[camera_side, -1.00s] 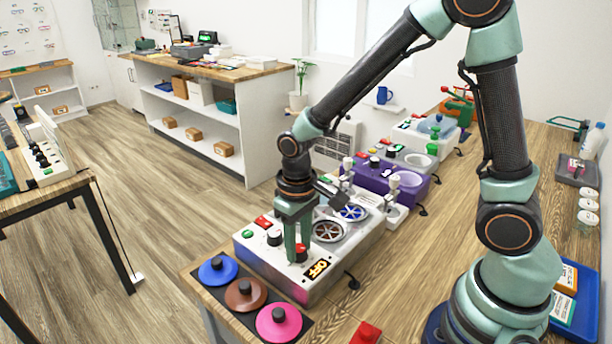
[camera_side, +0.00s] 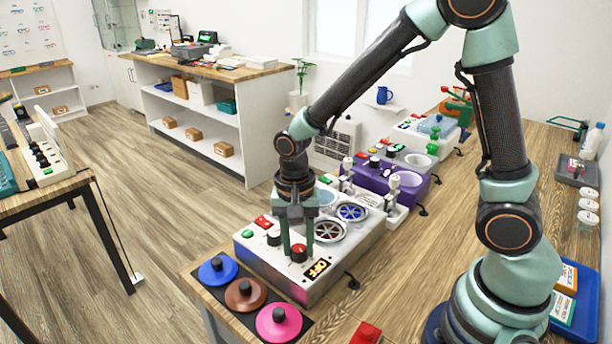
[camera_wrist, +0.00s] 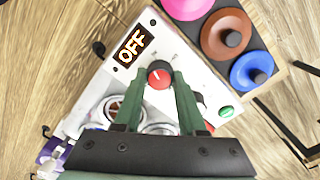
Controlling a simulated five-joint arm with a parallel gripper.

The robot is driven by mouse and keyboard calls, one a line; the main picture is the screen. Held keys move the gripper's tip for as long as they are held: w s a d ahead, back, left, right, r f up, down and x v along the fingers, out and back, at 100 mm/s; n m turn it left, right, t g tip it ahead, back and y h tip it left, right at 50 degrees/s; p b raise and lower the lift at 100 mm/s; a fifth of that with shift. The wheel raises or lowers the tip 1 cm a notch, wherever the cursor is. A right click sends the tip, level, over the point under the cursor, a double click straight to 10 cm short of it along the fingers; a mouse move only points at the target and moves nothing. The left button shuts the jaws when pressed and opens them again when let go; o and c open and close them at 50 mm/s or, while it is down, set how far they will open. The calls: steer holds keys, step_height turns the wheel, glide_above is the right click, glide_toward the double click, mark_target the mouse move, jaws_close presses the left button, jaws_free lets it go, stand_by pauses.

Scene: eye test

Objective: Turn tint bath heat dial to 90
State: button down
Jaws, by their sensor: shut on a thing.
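The tint bath unit (camera_side: 268,259) is a pale box with round wells at the near end of the bench. Its red dial (camera_side: 299,253) stands on the front panel next to a dark display (camera_side: 317,269). In the wrist view the red dial (camera_wrist: 160,76) shows a short white pointer mark, and the display (camera_wrist: 132,46) reads OFF in orange. My gripper (camera_side: 298,248) points down with a green finger on either side of the dial, shut on it. The fingers also flank it in the wrist view (camera_wrist: 157,82). The scale marks around the dial are too faint to read.
A black knob (camera_side: 274,237) and a green button (camera_side: 248,233) sit left of the dial. Blue (camera_side: 216,268), brown (camera_side: 245,292) and pink (camera_side: 278,321) lids lie on a dark mat in front. A purple unit (camera_side: 404,187) stands behind. A red block (camera_side: 366,333) lies at the near edge.

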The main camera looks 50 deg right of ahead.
steer(key=m, duration=1.1)
steer(key=shift+d+m, duration=0.1)
steer(key=shift+m, duration=1.8)
steer(key=shift+c, duration=2.4)
jaws_free()
steer(key=shift+r, duration=0.1)
